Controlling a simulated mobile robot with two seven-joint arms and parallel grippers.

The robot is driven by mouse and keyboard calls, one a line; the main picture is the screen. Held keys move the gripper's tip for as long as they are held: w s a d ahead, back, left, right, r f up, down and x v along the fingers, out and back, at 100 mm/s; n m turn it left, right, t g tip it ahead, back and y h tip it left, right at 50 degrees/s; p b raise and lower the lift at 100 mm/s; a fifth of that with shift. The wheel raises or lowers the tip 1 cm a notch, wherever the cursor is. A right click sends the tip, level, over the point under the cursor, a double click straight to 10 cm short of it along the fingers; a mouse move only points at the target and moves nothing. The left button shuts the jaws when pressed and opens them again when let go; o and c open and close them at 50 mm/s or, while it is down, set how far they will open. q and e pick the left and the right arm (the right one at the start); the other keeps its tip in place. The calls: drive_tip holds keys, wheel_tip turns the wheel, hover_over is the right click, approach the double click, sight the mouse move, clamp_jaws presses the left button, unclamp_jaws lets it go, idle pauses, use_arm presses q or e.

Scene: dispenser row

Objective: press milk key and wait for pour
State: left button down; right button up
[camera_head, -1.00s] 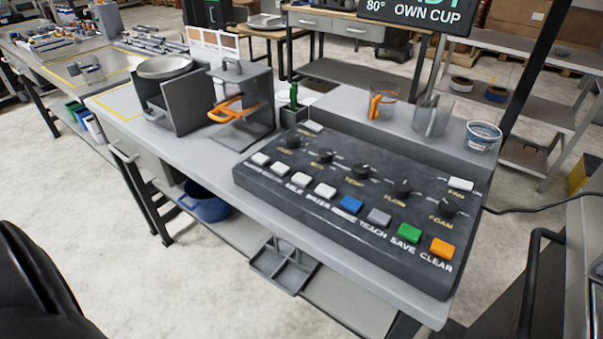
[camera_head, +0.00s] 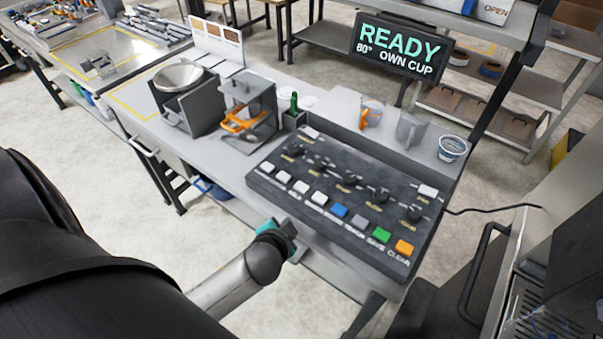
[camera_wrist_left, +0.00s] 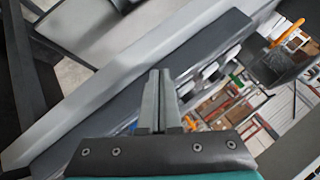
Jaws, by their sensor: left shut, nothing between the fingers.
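The dark key panel (camera_head: 330,222) lies on the grey bench, with a row of keys along its near side. The milk key (camera_head: 301,187) is the third white key from the left, going by the small label below it. My left gripper (camera_head: 291,236) is just off the panel's near edge, apart from the keys. In the left wrist view its two fingers (camera_wrist_left: 160,86) are together with nothing between them, over the panel's edge. The display (camera_head: 400,47) reads READY and OWN CUP. My right gripper is not in view.
A blue tub (camera_head: 212,190) is below the bench.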

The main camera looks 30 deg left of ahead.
use_arm(q)
drive_tip(key=w+d+r+m+t+h+p, duration=0.25)
drive_tip(key=w+r+m+h, duration=0.3)
drive_tip(key=r+m, duration=0.4)
drive_tip(key=w+d+r+m+t+h+p, duration=0.2)
drive_tip(key=w+r+m+t+h, duration=0.15)
drive_tip(key=w+r+m, duration=0.4)
drive_tip(key=s+a+f+m+g+y+p, duration=0.2)
drive_tip(key=a+m+g, duration=0.4)
drive_tip(key=m, duration=0.3)
drive_tip(key=shift+s+a+f+m+g, duration=0.35)
drive_tip(key=shift+s+a+f, duration=0.25)
drive_tip(key=shift+a+f, duration=0.2)
drive_tip(key=shift+f, duration=0.1)
